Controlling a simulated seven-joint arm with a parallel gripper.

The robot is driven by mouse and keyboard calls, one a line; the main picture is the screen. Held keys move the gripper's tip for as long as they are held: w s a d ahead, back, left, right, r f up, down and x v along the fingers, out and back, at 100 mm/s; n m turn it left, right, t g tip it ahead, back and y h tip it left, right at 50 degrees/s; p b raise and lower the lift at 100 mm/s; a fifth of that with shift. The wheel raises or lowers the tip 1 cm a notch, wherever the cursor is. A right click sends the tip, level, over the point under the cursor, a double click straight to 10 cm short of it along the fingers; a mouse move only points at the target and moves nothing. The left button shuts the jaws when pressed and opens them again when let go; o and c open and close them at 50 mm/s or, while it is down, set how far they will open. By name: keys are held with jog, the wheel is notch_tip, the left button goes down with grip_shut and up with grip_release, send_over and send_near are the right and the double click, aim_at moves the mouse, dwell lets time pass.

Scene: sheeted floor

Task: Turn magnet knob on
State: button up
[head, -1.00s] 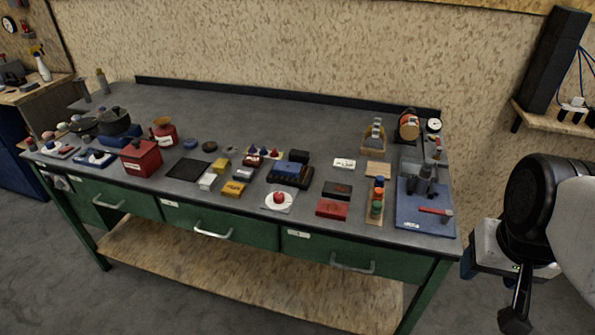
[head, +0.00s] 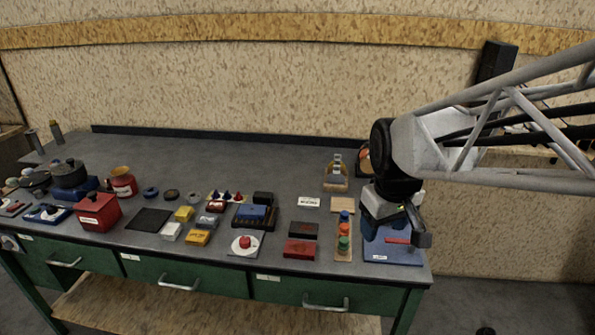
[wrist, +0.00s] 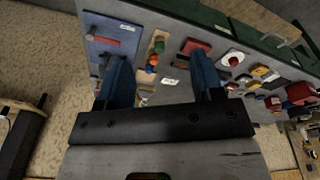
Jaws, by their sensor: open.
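I cannot tell for sure which part is the magnet knob, as the labels are too small to read. A round red knob (head: 245,242) sits on a white disc near the bench's front middle; it also shows in the wrist view (wrist: 233,61). A blue board (head: 391,256) with a red bar (head: 397,240) lies at the right end, partly hidden by my arm. My gripper (head: 418,226) is over that board. In the wrist view its two blue fingers are apart, with nothing held in the gripper (wrist: 159,64).
Left of the blue board stand a strip with coloured knobs (head: 344,243), a red block (head: 299,249) and a black block (head: 304,230). The bench's back (head: 230,150) is clear.

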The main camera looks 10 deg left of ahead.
jog(key=w+a+f+n, duration=0.3)
jog(key=w+a+n, duration=0.1)
jog(key=w+a, duration=0.4)
jog(key=n+g, duration=0.2)
jog(key=n, duration=0.6)
send_over(245, 239)
notch_tip(245, 239, down, 14)
jog(key=shift+r, duration=0.15)
jog(key=shift+a, duration=0.1)
jog(key=shift+f, duration=3.95)
jog(key=shift+c, duration=0.4)
jog(key=c, duration=0.8)
jog(key=shift+c, duration=0.2)
